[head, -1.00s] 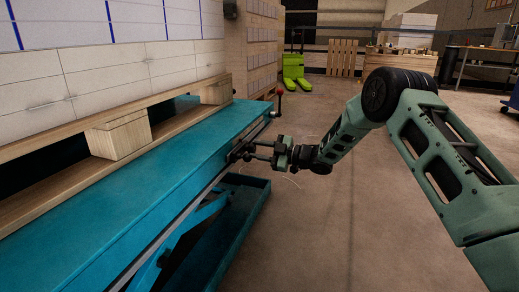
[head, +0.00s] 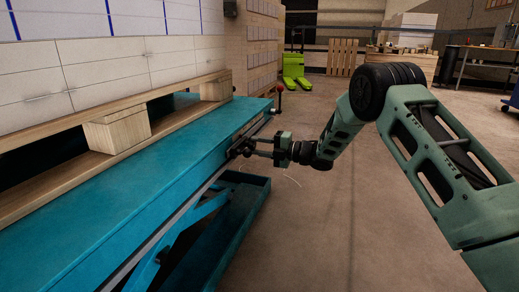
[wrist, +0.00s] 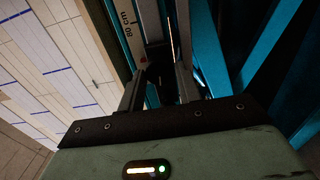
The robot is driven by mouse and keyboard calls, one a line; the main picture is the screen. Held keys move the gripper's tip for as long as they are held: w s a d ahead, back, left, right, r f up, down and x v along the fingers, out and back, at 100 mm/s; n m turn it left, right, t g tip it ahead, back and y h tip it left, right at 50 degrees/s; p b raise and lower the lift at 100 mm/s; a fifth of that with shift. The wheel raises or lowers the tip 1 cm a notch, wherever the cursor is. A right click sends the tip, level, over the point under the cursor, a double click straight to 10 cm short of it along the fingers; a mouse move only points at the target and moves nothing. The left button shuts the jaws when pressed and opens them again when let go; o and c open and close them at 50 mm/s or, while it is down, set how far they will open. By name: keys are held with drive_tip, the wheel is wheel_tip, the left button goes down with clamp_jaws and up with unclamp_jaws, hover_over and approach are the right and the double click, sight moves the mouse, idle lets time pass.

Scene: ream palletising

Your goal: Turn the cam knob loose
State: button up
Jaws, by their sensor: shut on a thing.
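The cam knob (head: 237,150) is a small dark piece on the long side rail of the teal lift table (head: 150,193). My gripper (head: 249,147) reaches it from the right and is shut on it. In the wrist view the dark knob (wrist: 157,72) shows between the two fingers of my gripper (wrist: 160,82), beside a scale strip (wrist: 129,28) marked 80 cm. The fingers and shadow hide most of the knob, so I cannot tell its turn angle.
A wooden pallet (head: 118,131) with stacked white reams (head: 100,75) stands on the table. A red-tipped lever (head: 279,88) rises at its far end. A green pallet truck (head: 295,72) stands farther back.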

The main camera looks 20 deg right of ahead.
drive_tip(key=shift+d+f+n, duration=0.1)
drive_tip(key=shift+f+n, duration=0.05)
drive_tip(key=shift+n, duration=0.75)
drive_tip(key=o, duration=1)
drive_tip(key=p+v, duration=0.6)
drive_tip(key=v, duration=1.1)
drive_tip(key=shift+s+d+p, duration=0.15)
drive_tip(key=shift+p, duration=0.2)
